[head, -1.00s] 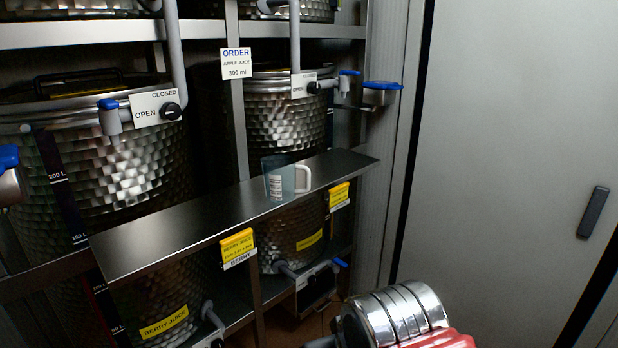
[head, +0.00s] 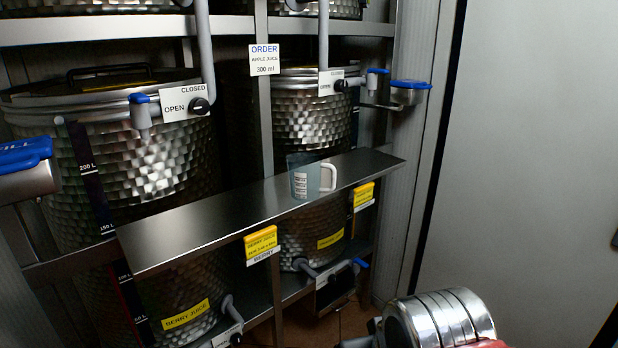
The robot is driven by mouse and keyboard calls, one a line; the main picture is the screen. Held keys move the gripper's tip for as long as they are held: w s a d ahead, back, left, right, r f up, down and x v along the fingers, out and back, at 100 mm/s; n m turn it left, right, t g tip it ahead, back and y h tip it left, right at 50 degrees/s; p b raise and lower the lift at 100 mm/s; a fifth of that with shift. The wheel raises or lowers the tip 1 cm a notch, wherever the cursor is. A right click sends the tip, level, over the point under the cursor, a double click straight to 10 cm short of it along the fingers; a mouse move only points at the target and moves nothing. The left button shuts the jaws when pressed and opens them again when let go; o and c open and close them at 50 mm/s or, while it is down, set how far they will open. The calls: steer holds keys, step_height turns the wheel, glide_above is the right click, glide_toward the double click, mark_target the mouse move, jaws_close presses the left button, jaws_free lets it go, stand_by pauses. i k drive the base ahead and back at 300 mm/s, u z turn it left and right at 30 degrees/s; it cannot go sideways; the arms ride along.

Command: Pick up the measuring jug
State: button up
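The measuring jug (head: 305,178) is a small clear jug with a white handle on its right side and dark markings on its wall. It stands upright on the narrow metal shelf (head: 190,227), towards the shelf's right part. A silver ribbed cylinder with a bit of red, part of my arm, shows at the bottom right of the head view, well below and right of the jug. My gripper's fingers are not seen in this view.
Dimpled steel tanks (head: 157,170) stand behind the shelf, with pipes and blue-capped taps (head: 408,85). An order sign (head: 264,60) reads apple juice 300 ml. Yellow labels (head: 261,242) hang on the shelf's front edge. A plain grey wall or door (head: 540,150) fills the right.

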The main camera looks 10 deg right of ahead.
mark_target(304, 169)
steer(key=u, duration=0.9)
steer(key=i, duration=0.6)
